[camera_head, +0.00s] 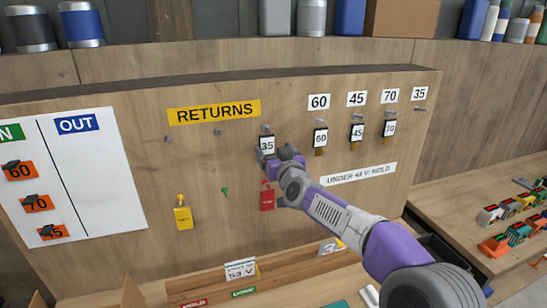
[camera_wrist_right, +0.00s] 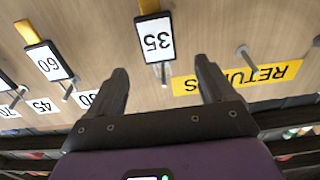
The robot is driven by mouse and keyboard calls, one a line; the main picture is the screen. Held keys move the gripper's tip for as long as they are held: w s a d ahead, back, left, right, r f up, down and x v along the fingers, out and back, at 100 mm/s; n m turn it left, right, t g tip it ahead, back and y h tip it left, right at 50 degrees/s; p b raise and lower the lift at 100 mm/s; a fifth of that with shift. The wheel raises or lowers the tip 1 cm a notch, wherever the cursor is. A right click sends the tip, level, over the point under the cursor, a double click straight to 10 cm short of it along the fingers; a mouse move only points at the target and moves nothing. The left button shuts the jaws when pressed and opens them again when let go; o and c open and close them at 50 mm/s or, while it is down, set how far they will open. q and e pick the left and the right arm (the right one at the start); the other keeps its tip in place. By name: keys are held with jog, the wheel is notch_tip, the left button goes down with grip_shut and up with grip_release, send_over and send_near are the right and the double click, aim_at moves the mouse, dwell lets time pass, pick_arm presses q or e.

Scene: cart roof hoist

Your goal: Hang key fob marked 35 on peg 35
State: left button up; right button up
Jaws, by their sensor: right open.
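The key fob marked 35 (camera_head: 267,146) hangs from a peg under the RETURNS label, on the upright wooden board. It is black-edged with a white face, and shows upside down in the right wrist view (camera_wrist_right: 155,40). Peg 35 (camera_head: 420,109) sticks out bare below its 35 label (camera_head: 419,93), at the board's upper right. My right gripper (camera_head: 280,157) is close to the fob, just below it in the head view. In the wrist view its open fingers (camera_wrist_right: 163,78) stand either side of the fob's line, with nothing between them but the peg's end. My left gripper is not seen.
Fobs 60 (camera_head: 320,138), 45 (camera_head: 357,133) and 70 (camera_head: 389,129) hang on pegs right of fob 35. A yellow padlock (camera_head: 183,217) and a red one (camera_head: 267,199) hang lower. Two RETURNS pegs (camera_head: 217,132) are bare. A bench (camera_head: 480,210) with small items stands right.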

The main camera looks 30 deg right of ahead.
aim_at(268, 138)
jog(key=shift+p+x, duration=0.95)
jog(key=shift+x, duration=2.1)
jog(key=shift+w+d+r, duration=0.1)
jog(key=shift+r, duration=0.05)
jog(key=c, duration=1.3)
jog(key=shift+r, duration=0.1)
jog(key=shift+r+p, duration=0.3)
jog(key=shift+r+b+v, duration=0.1)
jog(key=shift+b+v, duration=0.1)
jog(key=shift+v, duration=0.45)
jog(key=shift+r+b+v, duration=0.15)
jog(key=shift+b+v, duration=0.05)
jog(key=shift+v, duration=0.45)
jog(key=shift+s+a+r, duration=0.15)
jog(key=shift+s, duration=0.45)
jog(key=shift+s+a+r, duration=0.15)
jog(key=shift+s+r, duration=0.05)
jog(key=shift+s, duration=0.35)
